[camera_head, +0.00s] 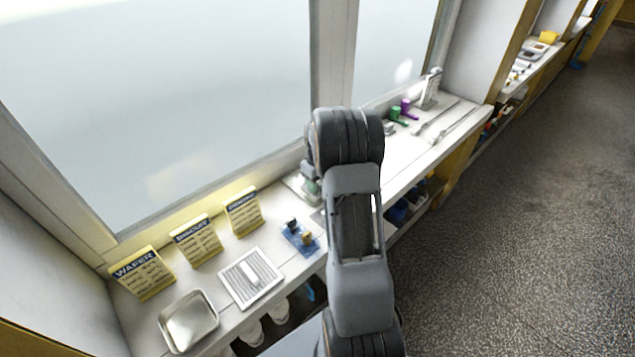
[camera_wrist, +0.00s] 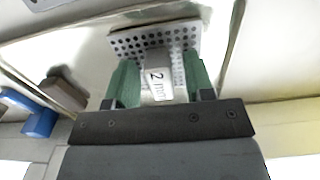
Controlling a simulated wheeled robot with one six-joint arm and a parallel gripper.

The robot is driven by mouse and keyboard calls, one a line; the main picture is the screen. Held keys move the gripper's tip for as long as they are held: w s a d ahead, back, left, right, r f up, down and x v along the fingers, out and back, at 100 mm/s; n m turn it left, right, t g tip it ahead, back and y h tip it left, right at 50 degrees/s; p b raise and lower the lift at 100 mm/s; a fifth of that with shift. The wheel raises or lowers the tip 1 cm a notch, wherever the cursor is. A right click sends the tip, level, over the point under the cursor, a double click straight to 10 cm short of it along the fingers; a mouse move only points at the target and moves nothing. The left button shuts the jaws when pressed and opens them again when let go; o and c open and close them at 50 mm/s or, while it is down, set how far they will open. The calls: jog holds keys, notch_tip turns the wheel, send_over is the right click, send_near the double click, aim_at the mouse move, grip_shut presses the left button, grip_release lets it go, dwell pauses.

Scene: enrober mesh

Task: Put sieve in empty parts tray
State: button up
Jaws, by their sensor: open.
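The sieve (camera_wrist: 128,42) is a grey perforated plate with a pale tab marked "2 mm" in the wrist view. My gripper (camera_wrist: 160,82) has green fingers, one on each side of the tab, with gaps visible; it is open. In the head view my arm hides most of the gripper and I cannot make out the sieve clearly. A shallow metal tray (camera_head: 188,322) stands at the near left of the white counter and looks empty.
A white slatted tray (camera_head: 250,277) with a pale block sits right of the metal tray. Yellow signs (camera_head: 196,240) stand behind. A blue holder (camera_head: 299,237) with knobs also shows in the wrist view (camera_wrist: 39,124). Green and purple items (camera_head: 400,110) lie farther along the counter.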

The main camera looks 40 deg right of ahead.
jog(key=shift+r, duration=0.1)
notch_tip(320, 180, up, 10)
jog(key=shift+r, duration=0.15)
jog(key=s+a+r+t, duration=0.1)
jog(key=s+a+r, duration=0.2)
jog(key=a, duration=0.3)
jog(key=s+a+r+t, duration=0.1)
jog(key=s+a+r, duration=0.25)
jog(key=a, duration=0.25)
jog(key=s+a+f+m+t, duration=0.1)
jog(key=s+a+f, duration=0.1)
jog(key=s+a, duration=0.8)
jog(key=s, duration=0.3)
jog(key=shift+m+t, duration=0.3)
jog(key=shift+t, duration=0.1)
jog(key=shift+a, duration=0.1)
jog(key=shift+c, duration=0.6)
